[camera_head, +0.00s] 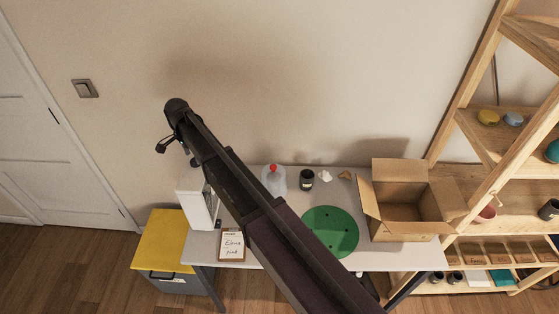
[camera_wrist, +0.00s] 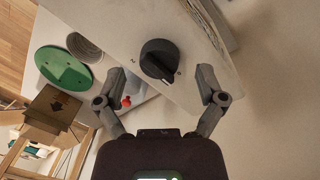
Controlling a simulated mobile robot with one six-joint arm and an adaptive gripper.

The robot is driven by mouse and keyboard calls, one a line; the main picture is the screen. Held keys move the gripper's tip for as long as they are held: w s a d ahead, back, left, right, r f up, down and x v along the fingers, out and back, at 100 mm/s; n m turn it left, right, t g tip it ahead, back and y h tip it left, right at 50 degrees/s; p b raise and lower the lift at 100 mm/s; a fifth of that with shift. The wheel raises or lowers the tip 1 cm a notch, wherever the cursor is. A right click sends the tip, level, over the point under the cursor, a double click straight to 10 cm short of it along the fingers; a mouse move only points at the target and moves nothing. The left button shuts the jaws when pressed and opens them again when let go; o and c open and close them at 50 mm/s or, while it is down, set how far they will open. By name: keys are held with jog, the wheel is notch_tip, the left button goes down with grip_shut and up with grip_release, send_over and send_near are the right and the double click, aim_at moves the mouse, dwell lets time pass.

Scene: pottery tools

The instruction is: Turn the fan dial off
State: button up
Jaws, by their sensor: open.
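The fan dial (camera_wrist: 159,60) is a round black knob with a raised grip bar, set on a pale panel (camera_wrist: 110,25). A "2" mark shows to its left, and another small mark, too small to read, shows to its right. My gripper (camera_wrist: 163,82) is open in the wrist view, with one finger on each side of the dial's lower part and no visible contact. In the head view my gripper (camera_head: 170,145) is at the upper left, above the white fan housing (camera_head: 196,205) on the table's left end. The dial is not visible in the head view.
The table (camera_head: 385,258) holds a green disc (camera_head: 330,231), an open cardboard box (camera_head: 400,195), a dark jar (camera_head: 307,179), a clear bottle with a red top (camera_head: 273,180) and a clipboard (camera_head: 232,245). A yellow-topped cabinet (camera_head: 163,238) stands left, wooden shelves (camera_head: 500,190) right.

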aim_at(192, 159)
jog(key=shift+r+p, duration=6.1)
jog(key=shift+r, duration=0.4)
jog(key=s+d+f+n+b, duration=0.2)
jog(key=d+f+b, duration=0.1)
jog(key=d, duration=0.7)
jog(key=s+d+f+n+b, duration=0.1)
jog(key=d+f+b, duration=0.3)
jog(key=d, duration=0.5)
jog(key=s+d+f+n+b, duration=0.2)
jog(key=s+d+f+b, duration=0.1)
jog(key=d, duration=0.7)
jog(key=shift+s+d+f+n+b, duration=0.15)
jog(key=shift+d+f+n+b, duration=0.2)
jog(key=shift+f+b, duration=0.2)
jog(key=s+d+f+n+b, duration=0.1)
jog(key=s+d+f+b, duration=0.2)
jog(key=s+d, duration=0.2)
jog(key=s+d+f+n+b, duration=0.2)
jog(key=s+d, duration=0.3)
jog(key=d, duration=0.4)
jog(key=shift+s+f+t+y+b, duration=0.3)
jog(key=shift+s+f+t+b, duration=0.1)
jog(key=shift+f+b, duration=0.5)
